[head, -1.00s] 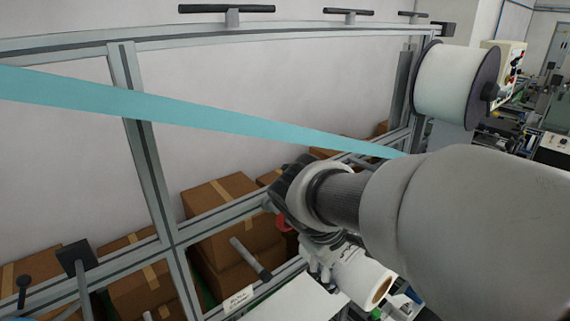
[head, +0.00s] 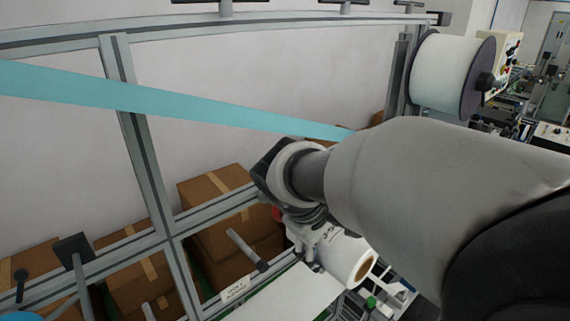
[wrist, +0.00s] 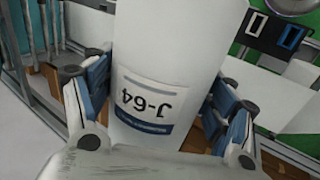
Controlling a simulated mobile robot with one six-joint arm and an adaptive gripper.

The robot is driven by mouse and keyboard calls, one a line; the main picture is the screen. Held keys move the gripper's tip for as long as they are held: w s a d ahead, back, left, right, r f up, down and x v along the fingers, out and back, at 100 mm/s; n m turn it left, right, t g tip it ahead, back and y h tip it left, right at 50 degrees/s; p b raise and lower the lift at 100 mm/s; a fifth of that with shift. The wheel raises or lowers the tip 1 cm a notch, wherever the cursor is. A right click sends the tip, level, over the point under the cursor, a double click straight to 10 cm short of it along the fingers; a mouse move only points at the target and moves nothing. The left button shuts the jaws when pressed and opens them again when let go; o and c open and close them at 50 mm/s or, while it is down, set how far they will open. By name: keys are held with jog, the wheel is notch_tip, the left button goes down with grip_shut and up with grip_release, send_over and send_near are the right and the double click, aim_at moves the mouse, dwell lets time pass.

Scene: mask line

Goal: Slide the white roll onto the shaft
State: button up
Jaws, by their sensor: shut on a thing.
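The white roll (head: 340,250) has a brown core, and its open end faces the lower right in the head view. My gripper (head: 308,250) is shut on it. In the wrist view, the roll (wrist: 165,45) stands between the blue-padded fingers of my gripper (wrist: 160,85), with a "J-64" label showing upside down. A grey shaft with a dark tip (head: 246,249) sticks out from the frame, left of the roll and apart from it. Another rod with a square dark plate (head: 80,275) is at the lower left. I cannot tell which is the task's shaft.
A metal frame (head: 145,180) runs along the wall, with brown boxes (head: 215,190) behind it. A teal band (head: 190,110) crosses above my gripper. A large white spool (head: 445,72) hangs at the upper right. A pale flat surface (head: 290,297) lies below the roll.

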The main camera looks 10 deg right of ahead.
jog(key=shift+w+a+p, duration=0.2)
jog(key=shift+w+a, duration=0.35)
jog(key=shift+w, duration=0.3)
jog(key=shift+w+a+p, duration=0.2)
jog(key=shift+w+a, duration=0.35)
jog(key=shift+w, duration=0.25)
jog(key=shift+w+a+p, duration=0.45)
jog(key=shift+w+a, duration=0.25)
jog(key=shift+w, duration=0.35)
jog(key=shift+w+a+p, duration=0.4)
jog(key=shift+w+a, duration=0.3)
jog(key=shift+w, duration=0.3)
jog(key=shift+w+a, duration=0.25)
jog(key=shift+w, duration=0.1)
jog(key=shift+f+b, duration=0.3)
jog(key=shift+f, duration=0.25)
jog(key=o, duration=1.3)
